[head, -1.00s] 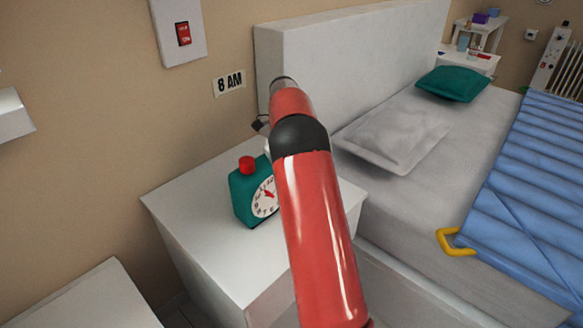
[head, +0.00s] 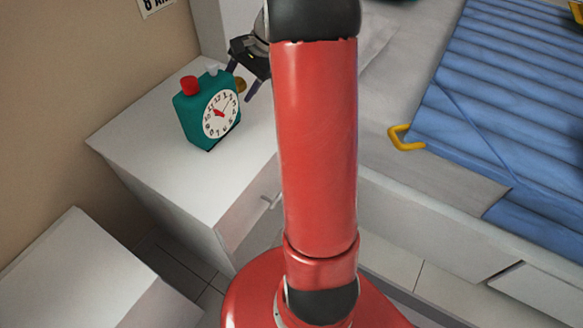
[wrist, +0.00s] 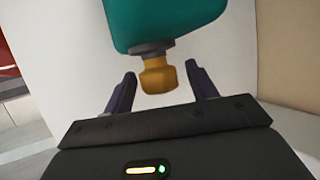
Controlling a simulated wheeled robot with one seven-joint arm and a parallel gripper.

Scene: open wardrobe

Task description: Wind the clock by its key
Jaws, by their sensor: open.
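The teal clock (head: 208,112) stands upright on the white nightstand (head: 215,185), its white face with red hands turned toward the head camera. It has a red button and a small pale knob on top. Its brass key (head: 241,85) sticks out from the side or back; it also shows in the wrist view (wrist: 158,78) on a dark collar under the teal body (wrist: 165,20). My gripper (head: 241,83) is open beside the key. In the wrist view, my two dark fingers (wrist: 161,76) lie on either side of the key, with gaps visible on both sides.
The bed with a blue ribbed cover (head: 500,90) and yellow handle (head: 405,140) lies to the right. Another white unit (head: 85,275) stands at the lower left. The nightstand top left of and in front of the clock is clear.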

